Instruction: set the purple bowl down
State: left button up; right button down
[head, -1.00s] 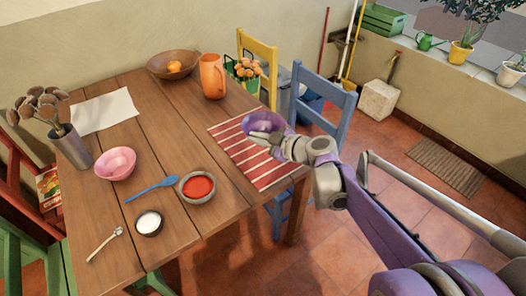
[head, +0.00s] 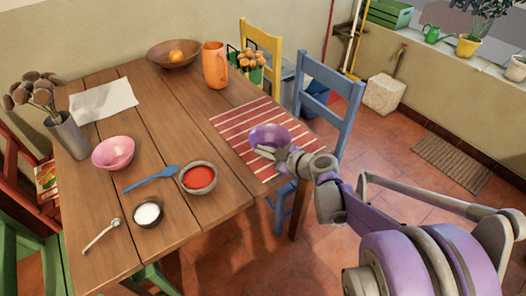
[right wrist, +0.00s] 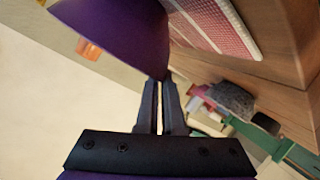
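The purple bowl (head: 268,136) is held by my right gripper (head: 268,153) over the red-and-white striped placemat (head: 237,126) at the table's right end. In the right wrist view the bowl (right wrist: 115,32) fills the upper left, with its wall at the tips of the nearly closed fingers (right wrist: 160,88). The placemat (right wrist: 222,22) lies beyond the bowl there. Whether the bowl's base touches the placemat cannot be told. My left gripper is in neither view.
The wooden table (head: 150,101) also bears a bowl of red sauce (head: 198,178), a pink bowl (head: 113,153), a blue spoon (head: 151,179) and an orange pitcher (head: 215,65). A blue chair (head: 331,83) stands close behind the placemat's right side. Much of the placemat is bare.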

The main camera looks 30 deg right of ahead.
jog(key=shift+f, duration=0.1)
jog(key=c, duration=1)
grip_release()
jog(key=shift+c, duration=0.2)
